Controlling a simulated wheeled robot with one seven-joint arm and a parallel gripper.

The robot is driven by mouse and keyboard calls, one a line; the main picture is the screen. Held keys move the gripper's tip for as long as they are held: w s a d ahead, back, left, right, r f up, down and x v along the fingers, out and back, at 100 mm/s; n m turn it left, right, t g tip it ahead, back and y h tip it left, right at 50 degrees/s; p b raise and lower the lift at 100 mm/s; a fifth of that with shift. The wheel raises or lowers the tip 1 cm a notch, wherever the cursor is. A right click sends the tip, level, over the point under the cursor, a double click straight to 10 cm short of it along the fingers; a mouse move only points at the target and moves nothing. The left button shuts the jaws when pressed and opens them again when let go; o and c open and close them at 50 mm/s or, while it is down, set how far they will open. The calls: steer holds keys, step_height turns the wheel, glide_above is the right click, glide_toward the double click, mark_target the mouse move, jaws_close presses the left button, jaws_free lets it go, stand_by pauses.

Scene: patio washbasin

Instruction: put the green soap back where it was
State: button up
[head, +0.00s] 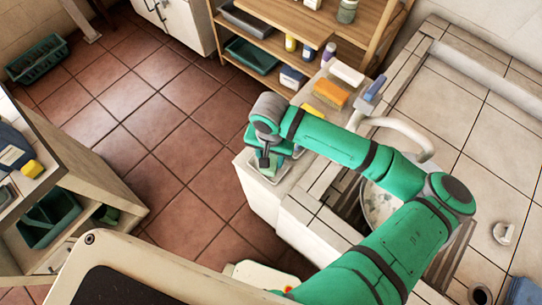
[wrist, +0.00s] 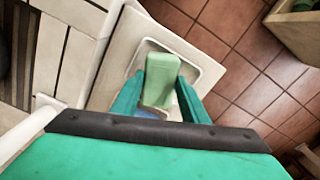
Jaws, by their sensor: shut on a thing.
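The green soap (wrist: 160,70) is a pale green block between the two green fingers of my gripper (wrist: 160,98) in the wrist view. My gripper is shut on it. Below and around it in that view is a shallow pale dish (wrist: 208,66) with a raised rim, on the corner of the counter. In the head view my gripper (head: 265,160) points down over this dish (head: 268,178) at the counter's near-left end. The soap is mostly hidden there by the gripper. I cannot tell whether the soap touches the dish floor.
On the counter behind my arm lie an orange sponge (head: 331,93), a white block (head: 346,73) and a blue-handled item (head: 374,88). The tap (head: 405,130) and basin (head: 379,204) are to the right. Open tiled floor (head: 170,165) lies to the left.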

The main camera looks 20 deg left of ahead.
steer(key=shift+s+a+f, duration=0.2)
steer(key=shift+s+a, duration=0.05)
steer(key=o, duration=1.3)
steer(key=shift+c, duration=0.2)
steer(key=shift+w+r, duration=0.1)
steer(key=shift+r, duration=0.2)
step_height(320, 180, up, 12)
steer(key=shift+f, duration=0.1)
